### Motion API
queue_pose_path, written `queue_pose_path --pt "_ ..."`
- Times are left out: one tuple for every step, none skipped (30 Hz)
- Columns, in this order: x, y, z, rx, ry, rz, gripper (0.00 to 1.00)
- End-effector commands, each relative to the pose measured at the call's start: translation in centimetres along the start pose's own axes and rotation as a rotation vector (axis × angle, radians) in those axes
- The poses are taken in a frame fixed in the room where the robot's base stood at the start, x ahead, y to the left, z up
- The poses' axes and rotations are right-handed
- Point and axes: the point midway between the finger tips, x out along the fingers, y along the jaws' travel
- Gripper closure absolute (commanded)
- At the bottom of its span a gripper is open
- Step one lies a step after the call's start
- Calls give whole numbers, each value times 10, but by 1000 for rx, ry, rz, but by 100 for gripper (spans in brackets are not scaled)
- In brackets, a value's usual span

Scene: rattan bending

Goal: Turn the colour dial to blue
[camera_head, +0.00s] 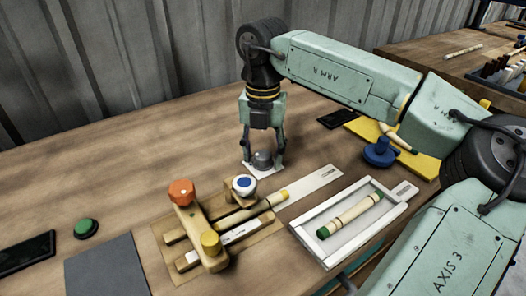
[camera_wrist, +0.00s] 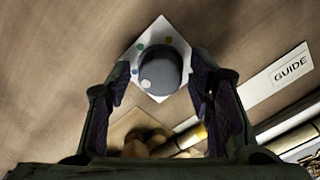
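The colour dial is a round grey knob (camera_head: 262,158) on a white square plate, and it also shows in the wrist view (camera_wrist: 165,72). Small coloured dots lie on the plate around it. In the wrist view a green dot is at upper left, an orange one at top, and a blue-looking one at left. A pale round mark on the knob sits toward its lower left. My gripper (camera_head: 263,152) points down over the dial with a finger on either side. The fingers (camera_wrist: 158,82) look open, with narrow gaps to the knob.
A white tray (camera_head: 303,238) holds a rattan piece. A blue knob (camera_head: 380,152) stands right. A green button (camera_head: 87,228) is at left.

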Motion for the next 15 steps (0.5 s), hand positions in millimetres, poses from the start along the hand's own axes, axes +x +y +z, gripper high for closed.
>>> queue_pose_path --pt "0 0 0 0 1 0 48" --pt "0 0 0 0 1 0 48" --pt "0 0 0 0 1 -1 48" --pt "0 0 0 0 1 -1 48" --pt "0 0 0 0 1 -1 48" --pt "0 0 0 0 1 -1 48" --pt "0 0 0 0 1 -1 48" --pt "0 0 0 0 1 -1 48" --pt "0 0 0 0 1 -1 48" --pt "-1 0 0 1 1 -1 48" --pt "-3 0 0 1 0 -1 48" --pt "-6 0 0 1 0 -1 48" --pt "-9 0 0 1 0 -2 48" --pt "-13 0 0 2 0 -2 48" --pt "-20 0 0 3 -2 -2 48"
